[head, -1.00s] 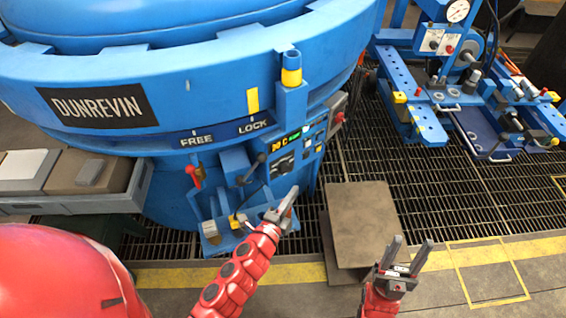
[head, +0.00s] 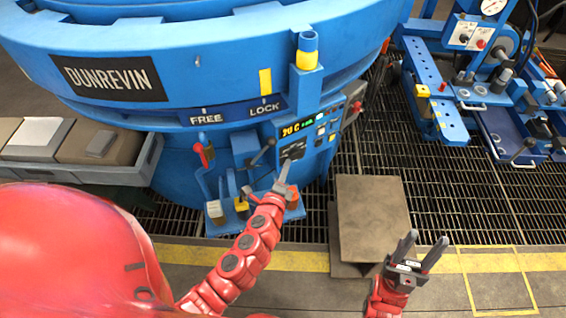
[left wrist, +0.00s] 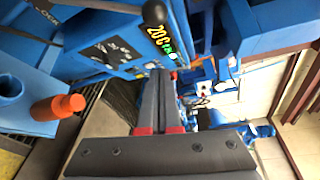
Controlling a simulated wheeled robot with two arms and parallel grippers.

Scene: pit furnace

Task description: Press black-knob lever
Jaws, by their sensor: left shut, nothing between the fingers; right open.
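The black-knob lever (head: 263,152) stands on the front of the blue furnace (head: 180,180), left of the control panel. Its black knob (left wrist: 154,13) shows at the top of the left wrist view, beside the lit display, apart from my fingers. My left gripper (head: 287,163) is shut and empty, its tips just below and right of the knob in the head view, in front of the panel. Its closed fingers also show in the left wrist view (left wrist: 160,78). I see no contact with the lever. My right gripper (head: 427,237) is open and empty, well to the right.
A red-handled lever (head: 204,153) is left of the black-knob lever, under the FREE/LOCK label. Pedals with white, yellow and orange tops (head: 240,205) are below. A brown plate (head: 372,215) lies right of the furnace. Blue machinery (head: 470,90) stands at back right.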

